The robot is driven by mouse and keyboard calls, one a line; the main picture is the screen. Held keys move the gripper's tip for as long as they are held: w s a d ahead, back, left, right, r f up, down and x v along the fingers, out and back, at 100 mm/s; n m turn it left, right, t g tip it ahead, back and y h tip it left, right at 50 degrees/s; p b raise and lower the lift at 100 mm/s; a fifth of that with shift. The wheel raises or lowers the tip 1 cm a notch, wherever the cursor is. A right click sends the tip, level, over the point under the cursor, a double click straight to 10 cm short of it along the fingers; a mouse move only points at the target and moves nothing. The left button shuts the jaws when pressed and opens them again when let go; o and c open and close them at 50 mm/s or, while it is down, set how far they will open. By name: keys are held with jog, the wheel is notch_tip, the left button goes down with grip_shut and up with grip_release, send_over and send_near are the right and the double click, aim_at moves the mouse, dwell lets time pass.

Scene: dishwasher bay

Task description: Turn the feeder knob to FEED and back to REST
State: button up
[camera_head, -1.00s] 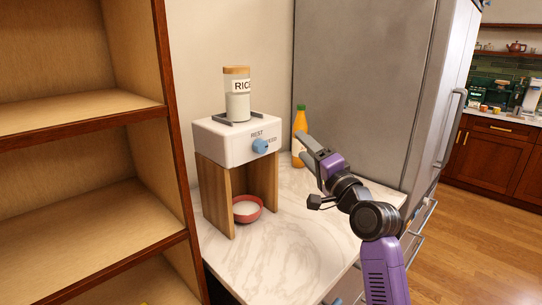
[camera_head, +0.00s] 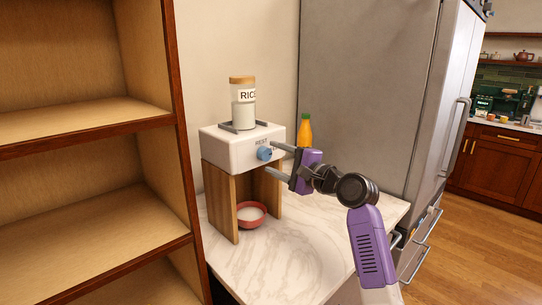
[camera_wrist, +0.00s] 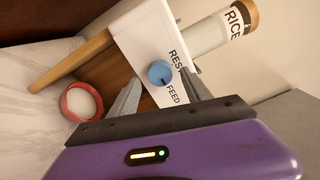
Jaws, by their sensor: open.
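The blue feeder knob (camera_head: 264,154) is on the front of the white feeder box (camera_head: 226,150), beside the REST and FEED labels. In the wrist view the knob (camera_wrist: 160,73) lies ahead of my gripper (camera_wrist: 157,92), between the lines of its two fingers. My gripper (camera_head: 270,160) is open, with one finger above and one below the knob's height in the head view. I cannot tell whether either finger touches the knob. A rice jar (camera_head: 243,104) stands on top of the box. A red bowl (camera_head: 261,219) with white contents sits below, between the wooden legs.
An orange bottle (camera_head: 305,130) with a green cap stands behind my gripper on the marble counter (camera_head: 290,252). A grey fridge (camera_head: 370,90) is at the right and a wooden shelf (camera_head: 90,140) at the left. The counter's front is clear.

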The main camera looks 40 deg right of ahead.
jog(key=shift+w, duration=1.1)
grip_shut()
